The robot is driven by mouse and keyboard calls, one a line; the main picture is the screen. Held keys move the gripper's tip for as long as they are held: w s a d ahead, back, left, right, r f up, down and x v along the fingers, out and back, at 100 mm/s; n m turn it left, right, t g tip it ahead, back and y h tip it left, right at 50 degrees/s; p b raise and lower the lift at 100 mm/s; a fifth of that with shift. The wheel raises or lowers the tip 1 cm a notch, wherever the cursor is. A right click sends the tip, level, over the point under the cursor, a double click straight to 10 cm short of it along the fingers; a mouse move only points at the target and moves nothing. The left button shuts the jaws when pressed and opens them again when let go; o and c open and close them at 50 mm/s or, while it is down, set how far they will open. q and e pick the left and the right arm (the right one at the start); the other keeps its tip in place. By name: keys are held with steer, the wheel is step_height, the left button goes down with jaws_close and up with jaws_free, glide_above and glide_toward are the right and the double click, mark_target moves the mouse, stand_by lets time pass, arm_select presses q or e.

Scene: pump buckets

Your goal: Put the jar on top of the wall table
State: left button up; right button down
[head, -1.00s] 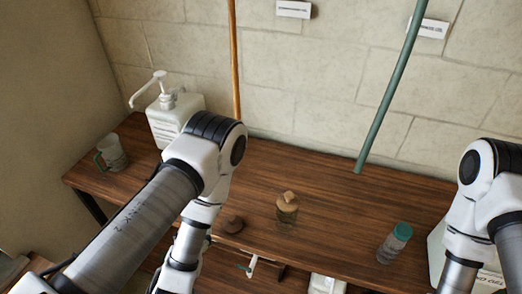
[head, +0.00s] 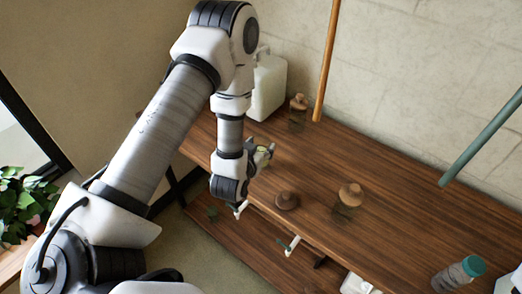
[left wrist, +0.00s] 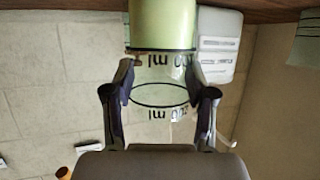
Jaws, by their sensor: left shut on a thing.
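My left gripper (head: 262,152) reaches down at the near-left part of the wooden wall table (head: 400,245). It is shut on a clear vessel with ml marks and green in it (left wrist: 162,64); the inverted left wrist view shows a finger on either side. I cannot tell whether the vessel touches the tabletop. A glass jar with a wooden stopper (head: 349,200) stands on the table to the right. A similar jar (head: 297,112) stands near the wall. I cannot tell which vessel the task calls the jar. My right gripper is out of view.
A white pump bucket (head: 268,88) stands behind the gripper. A round brown object (head: 287,200) lies near the front edge. A teal-capped bottle (head: 460,273) is at lower right. Orange (head: 328,60) and teal (head: 480,140) poles rise along the wall. The table's middle is mostly free.

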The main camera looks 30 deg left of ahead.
arm_select(q)
steer(key=shift+a+p+x, duration=0.2)
steer(key=shift+p+x, duration=0.1)
steer(key=shift+x, duration=0.8)
step_height(320, 180, down, 3)
steer(key=shift+r+p, duration=0.1)
steer(key=shift+p, duration=0.2)
steer(key=shift+s+f, duration=0.1)
steer(key=shift+f, duration=0.2)
steer(key=o, duration=1.5)
steer(key=shift+d, duration=0.1)
steer(key=shift+r, duration=0.1)
